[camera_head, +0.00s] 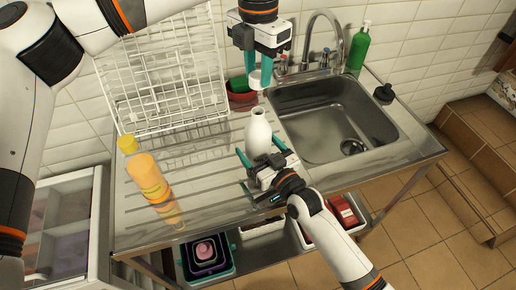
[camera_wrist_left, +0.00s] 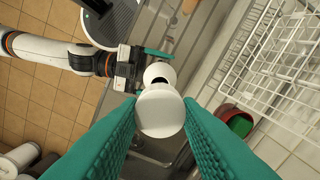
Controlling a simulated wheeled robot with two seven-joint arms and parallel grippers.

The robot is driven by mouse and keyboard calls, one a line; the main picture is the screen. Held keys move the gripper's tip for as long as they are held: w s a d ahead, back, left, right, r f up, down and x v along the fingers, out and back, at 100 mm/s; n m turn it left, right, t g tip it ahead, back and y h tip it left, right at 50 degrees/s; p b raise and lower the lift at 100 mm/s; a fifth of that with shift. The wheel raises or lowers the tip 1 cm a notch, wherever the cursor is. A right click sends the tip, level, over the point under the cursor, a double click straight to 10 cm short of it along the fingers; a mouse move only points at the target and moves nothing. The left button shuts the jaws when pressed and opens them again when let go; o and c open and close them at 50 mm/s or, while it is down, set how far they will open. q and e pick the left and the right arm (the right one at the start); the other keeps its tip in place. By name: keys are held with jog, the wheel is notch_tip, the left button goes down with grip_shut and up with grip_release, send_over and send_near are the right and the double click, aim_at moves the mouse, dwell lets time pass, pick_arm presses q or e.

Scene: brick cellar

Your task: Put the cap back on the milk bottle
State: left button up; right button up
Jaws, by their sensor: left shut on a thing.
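The white milk bottle (camera_head: 258,134) stands upright on the steel drainboard, left of the sink. My left gripper (camera_head: 260,80) comes down from above and is shut on the white cap (camera_head: 255,79), which it holds above and slightly beyond the bottle in the head view. In the left wrist view the cap (camera_wrist_left: 161,111) sits between the teal fingers, and the bottle (camera_wrist_left: 160,73) is partly hidden behind it. My right gripper (camera_head: 261,150) reaches in from the lower right. Its teal fingers are spread on either side of the bottle, with a gap visible; it looks open.
A white wire dish rack (camera_head: 165,78) stands at the back left, with red and green bowls (camera_head: 241,98) beside it. A green soap bottle (camera_head: 358,50) stands behind the empty sink (camera_head: 330,115).

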jog(key=shift+c, duration=0.6)
jog(key=c, duration=1.4)
pick_arm(q)
send_over(258, 114)
jog(key=shift+f, duration=2.5)
pick_arm(e)
jog(key=shift+o, duration=0.2)
pick_arm(q)
jog(key=shift+f, duration=0.9)
jog(key=shift+f, duration=0.55)
